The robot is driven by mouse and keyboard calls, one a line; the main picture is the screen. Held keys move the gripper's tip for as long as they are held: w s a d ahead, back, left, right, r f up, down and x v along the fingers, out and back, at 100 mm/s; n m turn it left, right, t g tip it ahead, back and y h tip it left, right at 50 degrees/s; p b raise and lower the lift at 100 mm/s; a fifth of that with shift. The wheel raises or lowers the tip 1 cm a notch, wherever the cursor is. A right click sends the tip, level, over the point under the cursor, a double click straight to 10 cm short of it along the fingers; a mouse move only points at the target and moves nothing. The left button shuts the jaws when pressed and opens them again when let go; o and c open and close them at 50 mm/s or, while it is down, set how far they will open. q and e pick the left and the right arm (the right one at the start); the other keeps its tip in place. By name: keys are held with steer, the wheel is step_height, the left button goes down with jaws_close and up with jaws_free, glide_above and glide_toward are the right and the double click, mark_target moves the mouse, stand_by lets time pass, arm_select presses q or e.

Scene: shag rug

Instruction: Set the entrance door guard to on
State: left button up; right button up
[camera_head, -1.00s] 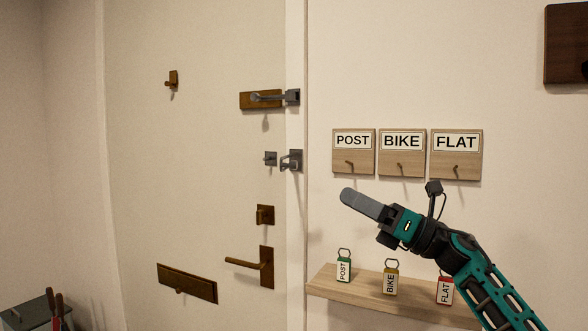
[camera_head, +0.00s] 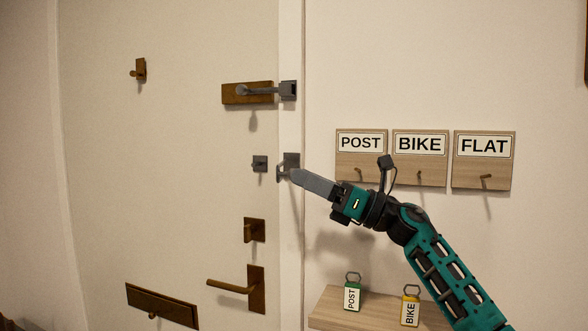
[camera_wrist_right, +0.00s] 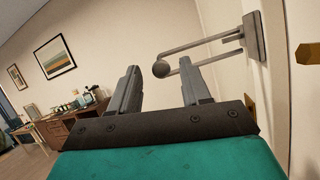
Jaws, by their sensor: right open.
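The entrance door guard is a grey U-shaped bar on a plate (camera_head: 291,159) on the door frame, at mid-height. Its small grey catch plate (camera_head: 260,163) is on the door, left of it. My right gripper (camera_head: 291,174) overlaps the lower part of the guard in the head view. In the right wrist view the gripper (camera_wrist_right: 162,88) is open, with nothing gripped. There the guard's long bar (camera_wrist_right: 205,43) reaches out from its plate, with a round end just beyond the fingertips. Whether a finger touches the bar, I cannot tell. My left gripper is not in view.
Above the guard is a brown plate (camera_head: 240,97) with a grey arm. Below are a brown lock plate (camera_head: 254,230), the door handle (camera_head: 232,287) and a mail flap (camera_head: 160,305). Right are hook boards (camera_head: 420,170) and a shelf (camera_head: 330,307) with tagged keys.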

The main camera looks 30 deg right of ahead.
steer(key=shift+x, duration=1.45)
steer(key=shift+c, duration=0.4)
jaws_close()
